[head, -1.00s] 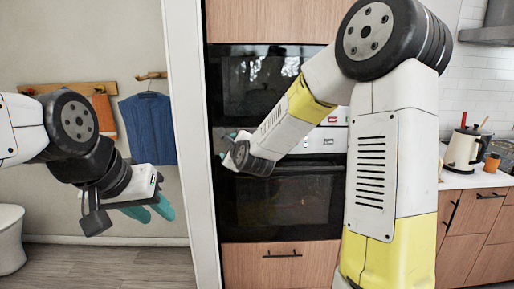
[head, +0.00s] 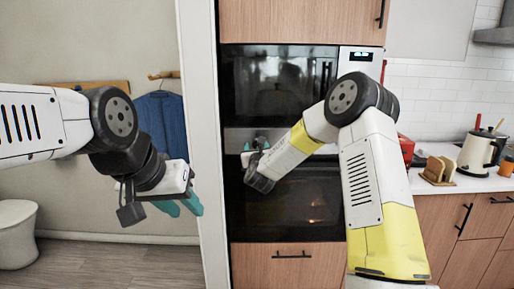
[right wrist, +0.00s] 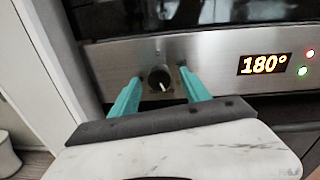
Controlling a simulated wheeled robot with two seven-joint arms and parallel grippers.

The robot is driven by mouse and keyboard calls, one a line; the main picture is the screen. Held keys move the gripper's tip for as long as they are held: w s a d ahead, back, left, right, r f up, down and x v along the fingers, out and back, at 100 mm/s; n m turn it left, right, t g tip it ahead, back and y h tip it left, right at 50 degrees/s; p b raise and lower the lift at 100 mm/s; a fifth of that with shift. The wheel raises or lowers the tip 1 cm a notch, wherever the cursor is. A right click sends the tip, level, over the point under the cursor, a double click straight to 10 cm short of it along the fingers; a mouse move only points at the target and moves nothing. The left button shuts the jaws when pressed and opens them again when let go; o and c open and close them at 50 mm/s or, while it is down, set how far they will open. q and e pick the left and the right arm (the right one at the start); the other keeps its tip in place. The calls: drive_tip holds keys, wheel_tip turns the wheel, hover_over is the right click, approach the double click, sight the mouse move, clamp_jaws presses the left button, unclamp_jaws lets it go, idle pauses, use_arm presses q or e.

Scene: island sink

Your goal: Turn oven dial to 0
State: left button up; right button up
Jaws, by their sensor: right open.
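The dark round oven dial (right wrist: 160,79) has a short white mark near its lower middle. It sits on the silver oven control panel (right wrist: 215,68). My right gripper (right wrist: 159,77) is open, its teal fingertips on either side of the dial, with a visible gap on each side; I cannot tell how far the tips are from the panel. In the head view the right gripper (head: 255,145) is at the left end of the panel and the dial is hidden. My left gripper (head: 184,206) hangs open and empty, away from the oven.
A red light (right wrist: 310,54) and a green light (right wrist: 302,71) are right of the display. The oven door (head: 300,205) is below the panel, an upper appliance (head: 270,85) above. A white wall edge (head: 202,150) stands close left. A kettle (head: 480,150) is on the right counter.

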drive_tip(key=shift+w, duration=0.3)
clamp_jaws()
